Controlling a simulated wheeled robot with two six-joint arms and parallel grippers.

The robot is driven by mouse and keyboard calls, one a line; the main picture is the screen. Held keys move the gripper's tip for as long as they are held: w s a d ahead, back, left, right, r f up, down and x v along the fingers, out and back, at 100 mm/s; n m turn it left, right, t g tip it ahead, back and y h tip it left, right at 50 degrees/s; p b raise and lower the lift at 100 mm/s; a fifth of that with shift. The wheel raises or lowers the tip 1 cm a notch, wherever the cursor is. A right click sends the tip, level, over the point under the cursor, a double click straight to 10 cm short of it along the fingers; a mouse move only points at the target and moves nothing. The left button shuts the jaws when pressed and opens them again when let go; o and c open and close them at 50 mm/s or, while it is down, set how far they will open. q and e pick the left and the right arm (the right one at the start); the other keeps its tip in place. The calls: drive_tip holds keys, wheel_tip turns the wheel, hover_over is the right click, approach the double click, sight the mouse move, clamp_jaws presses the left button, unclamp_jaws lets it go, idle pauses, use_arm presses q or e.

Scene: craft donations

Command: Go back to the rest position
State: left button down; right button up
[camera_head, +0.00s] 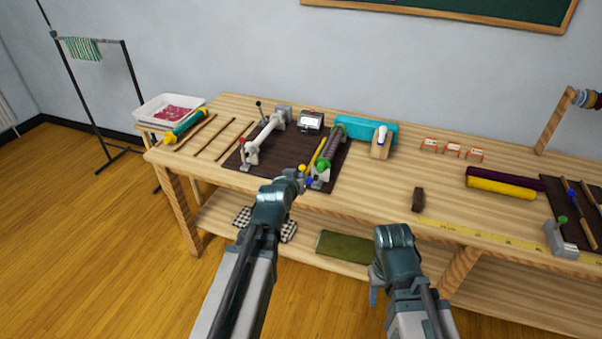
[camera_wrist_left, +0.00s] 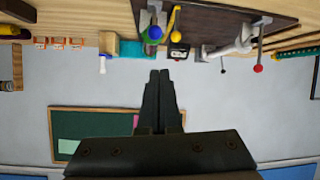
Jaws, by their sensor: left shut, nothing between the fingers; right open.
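My left gripper (camera_head: 299,177) reaches over the front edge of the wooden workbench (camera_head: 385,187), in front of the dark mat. In the left wrist view its two dark fingers (camera_wrist_left: 160,78) are together with nothing between them. That view is upside down, with the bench along the top. My right gripper (camera_head: 374,286) is low in front of the bench, partly hidden behind its own wrist. It is open, and I see nothing held in it.
A dark mat (camera_head: 236,164) carries a crank device (camera_head: 265,138) and a roller with a green knob (camera_head: 328,152). A brown block (camera_head: 418,199) and a yellow measuring tape (camera_head: 470,231) lie near the front edge.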

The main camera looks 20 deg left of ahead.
use_arm(q)
drive_tip(key=shift+d, duration=0.1)
drive_tip(key=s+d+f+m+g+h, duration=0.1)
drive_tip(key=s+d+f+g, duration=0.1)
drive_tip(key=d+f, duration=0.15)
drive_tip(key=s+d+f+m+g, duration=0.1)
drive_tip(key=s+d+f, duration=0.1)
drive_tip(key=d, duration=0.3)
drive_tip(key=s+d+f+m+g, duration=0.1)
drive_tip(key=s+d+f+g, duration=0.1)
drive_tip(key=s, duration=0.4)
drive_tip(key=s+d+f+m+g+y, duration=0.1)
drive_tip(key=s+d+f+g, duration=0.1)
drive_tip(key=s+d+g, duration=0.2)
drive_tip(key=s+d+f+m+g+y, duration=0.1)
drive_tip(key=s+g, duration=0.3)
drive_tip(key=s, duration=0.5)
drive_tip(key=shift+s+d+f+m, duration=0.4)
drive_tip(key=shift+d+f+m, duration=0.15)
drive_tip(key=shift+d, duration=0.35)
